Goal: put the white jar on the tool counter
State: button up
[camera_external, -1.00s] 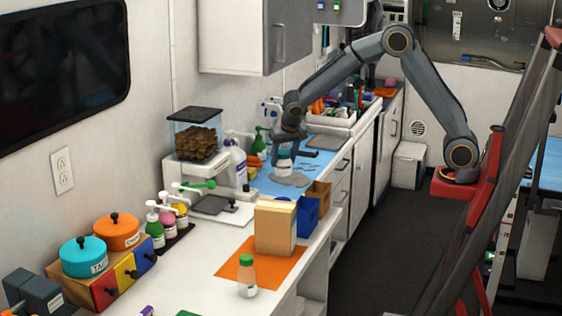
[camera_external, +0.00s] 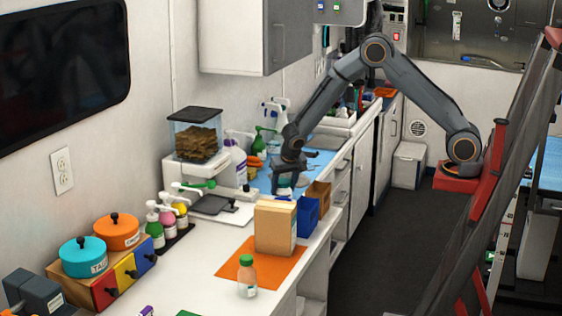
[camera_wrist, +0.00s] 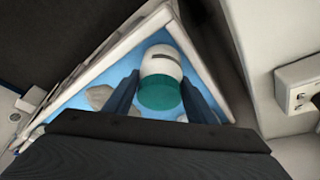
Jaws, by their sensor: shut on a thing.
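The white jar with a teal lid (camera_wrist: 162,62) shows between the two dark fingers of my gripper (camera_wrist: 160,98) in the wrist view. The fingers are shut on it from both sides, with the lid towards the wrist. In the external view my gripper (camera_external: 285,184) points down over the blue mat (camera_external: 262,178) on the long white counter.
A tan box (camera_external: 274,228) and a blue bin (camera_external: 307,216) stand close in front of the gripper. A glass treat container (camera_external: 196,135) on a white scale and spray bottles (camera_external: 236,158) stand to its left. A tool tray (camera_external: 338,122) is further back. Flat grey shapes (camera_wrist: 100,97) lie on the mat.

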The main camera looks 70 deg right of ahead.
jog(key=shift+f, duration=0.25)
jog(key=o, duration=1.1)
jog(key=shift+o, duration=0.2)
jog(key=shift+a+r, duration=0.1)
jog(key=shift+r, duration=0.35)
jog(key=b+v, duration=0.3)
jog(key=v, duration=0.7)
jog(key=s+d+f+n+g+y, duration=0.1)
jog(key=s+n, duration=0.3)
jog(key=s, duration=1)
jog(key=s+d+f+n+g+y, duration=0.1)
jog(key=s+n, duration=0.4)
jog(key=s, duration=1)
jog(key=shift+d+f+y, duration=0.2)
jog(key=shift+f+y, duration=0.3)
jog(key=shift+y, duration=0.1)
